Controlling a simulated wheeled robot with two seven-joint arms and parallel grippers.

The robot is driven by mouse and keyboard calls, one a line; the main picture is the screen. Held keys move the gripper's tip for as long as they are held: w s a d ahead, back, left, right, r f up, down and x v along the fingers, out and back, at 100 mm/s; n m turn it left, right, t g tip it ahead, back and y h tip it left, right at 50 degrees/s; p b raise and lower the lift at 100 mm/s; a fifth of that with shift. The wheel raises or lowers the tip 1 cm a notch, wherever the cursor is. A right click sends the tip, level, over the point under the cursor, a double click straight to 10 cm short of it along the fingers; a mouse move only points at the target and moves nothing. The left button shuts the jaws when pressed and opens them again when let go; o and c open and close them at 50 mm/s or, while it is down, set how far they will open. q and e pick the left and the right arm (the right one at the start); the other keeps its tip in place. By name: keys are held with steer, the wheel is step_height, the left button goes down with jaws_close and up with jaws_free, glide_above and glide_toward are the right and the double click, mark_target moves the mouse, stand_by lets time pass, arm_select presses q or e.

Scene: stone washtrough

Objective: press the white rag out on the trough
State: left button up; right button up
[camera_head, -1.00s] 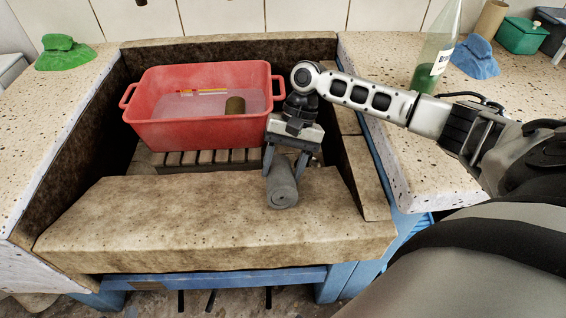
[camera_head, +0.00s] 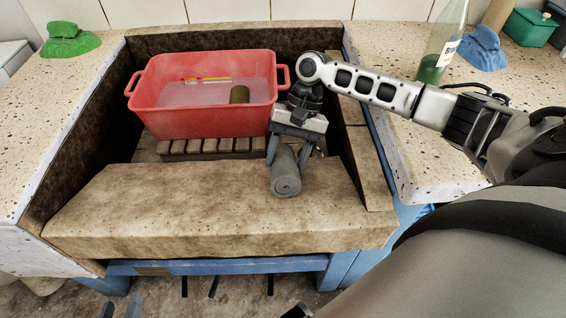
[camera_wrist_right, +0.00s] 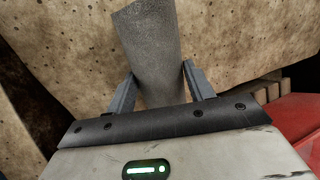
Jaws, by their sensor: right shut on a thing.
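A grey roll (camera_head: 286,178) with a ringed round end is in my right gripper (camera_head: 288,160); it may be the rag, and no plainly white rag shows. The right gripper is shut on it at the inner edge of the trough's (camera_head: 180,210) broad front ledge. I cannot tell whether the roll touches the stone. In the right wrist view the roll (camera_wrist_right: 148,45) sits between both fingers and points away from the palm. My left gripper (camera_head: 121,308) shows only as two grey fingertips at the bottom left edge, apart, with nothing visible between them.
A red basin (camera_head: 200,122) of water stands on wooden slats (camera_head: 208,146) inside the trough, left of the gripper. A green cloth (camera_head: 70,40) lies on the left counter. A bottle (camera_head: 436,58) and a blue cloth (camera_head: 484,48) are on the right. The front ledge is clear.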

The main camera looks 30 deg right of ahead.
arm_select(q)
steer(key=shift+w+r+p, duration=0.2)
steer(key=shift+r+p, duration=0.15)
steer(key=shift+r, duration=0.1)
arm_select(e)
steer(key=shift+s+a+f, duration=0.1)
steer(key=shift+s+f, duration=0.15)
steer(key=shift+f, duration=0.05)
arm_select(q)
steer(key=shift+s+f, duration=0.2)
stand_by(0.7)
steer(key=shift+w+r, duration=0.15)
steer(key=shift+w, duration=0.05)
stand_by(0.7)
